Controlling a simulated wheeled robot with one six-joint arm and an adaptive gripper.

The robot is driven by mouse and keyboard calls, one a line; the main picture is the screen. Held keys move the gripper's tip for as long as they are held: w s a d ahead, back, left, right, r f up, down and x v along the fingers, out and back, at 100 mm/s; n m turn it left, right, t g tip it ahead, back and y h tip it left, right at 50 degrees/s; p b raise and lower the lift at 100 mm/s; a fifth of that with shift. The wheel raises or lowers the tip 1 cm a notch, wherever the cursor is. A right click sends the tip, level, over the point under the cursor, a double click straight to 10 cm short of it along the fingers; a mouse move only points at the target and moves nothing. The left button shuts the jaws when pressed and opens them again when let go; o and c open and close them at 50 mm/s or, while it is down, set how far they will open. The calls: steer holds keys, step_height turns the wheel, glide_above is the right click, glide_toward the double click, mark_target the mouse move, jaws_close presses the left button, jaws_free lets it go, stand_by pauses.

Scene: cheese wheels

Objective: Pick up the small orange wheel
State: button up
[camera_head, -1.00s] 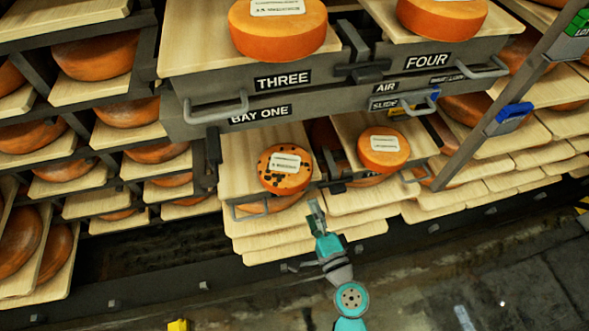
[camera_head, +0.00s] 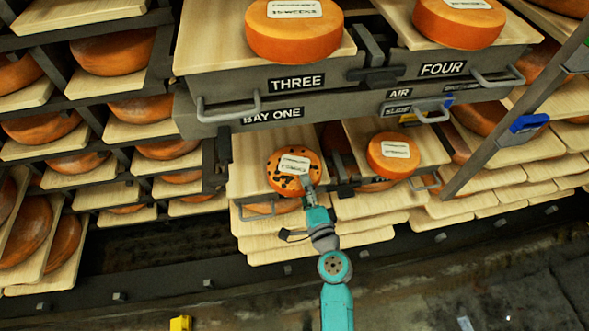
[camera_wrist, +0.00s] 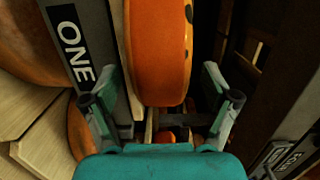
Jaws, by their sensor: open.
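Two small orange wheels lie on pull-out boards under the BAY ONE shelf. The left one, a dark-spotted orange wheel (camera_head: 282,161) with a white label, also shows in the wrist view (camera_wrist: 158,50). The right one, a plain orange wheel (camera_head: 385,163) with a white label, sits on the neighbouring board. My gripper (camera_head: 310,190) is open at the front edge of the spotted wheel. In the wrist view my gripper's fingers (camera_wrist: 160,78) stand on either side of this wheel's near rim, with gaps visible. Contact cannot be told in the head view.
Two larger wheels (camera_head: 292,38) (camera_head: 458,22) sit on the THREE and FOUR boards above. The grey BAY ONE beam (camera_head: 320,110) and its handles overhang the lower boards. A metal post (camera_head: 500,120) slants at right. The floor (camera_head: 430,290) in front is open.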

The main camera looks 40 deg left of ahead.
steer(key=shift+c, duration=0.2)
steer(key=c, duration=1.6)
steer(key=shift+r, duration=0.15)
jaws_close()
steer(key=shift+r, duration=0.15)
